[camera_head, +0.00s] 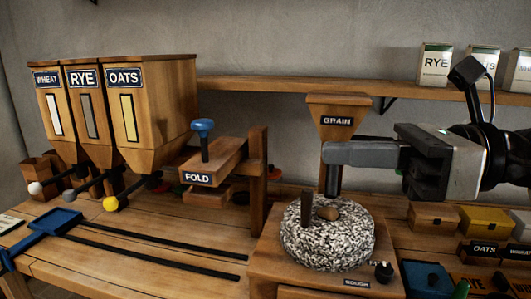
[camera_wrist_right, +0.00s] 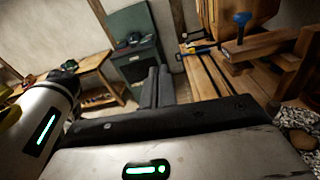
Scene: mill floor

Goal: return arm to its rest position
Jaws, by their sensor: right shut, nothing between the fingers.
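My right gripper (camera_head: 328,153) comes in from the right in the head view. Its dark fingers are together with nothing between them, pointing left above the speckled millstone (camera_head: 328,250) and in front of the grain hopper (camera_head: 340,104). In the right wrist view the fingers (camera_wrist_right: 157,85) also show closed side by side. The gripper appears apart from the millstone and its short wooden handle. My left gripper is in neither view.
Wheat, rye and oats bins (camera_head: 155,90) stand at the left. The fold press (camera_head: 213,160) with a blue knob is left of the millstone. A blue tray (camera_head: 55,222) sits by black rails. Small boxes (camera_head: 433,215) fill the right; a shelf (camera_head: 265,85) runs behind.

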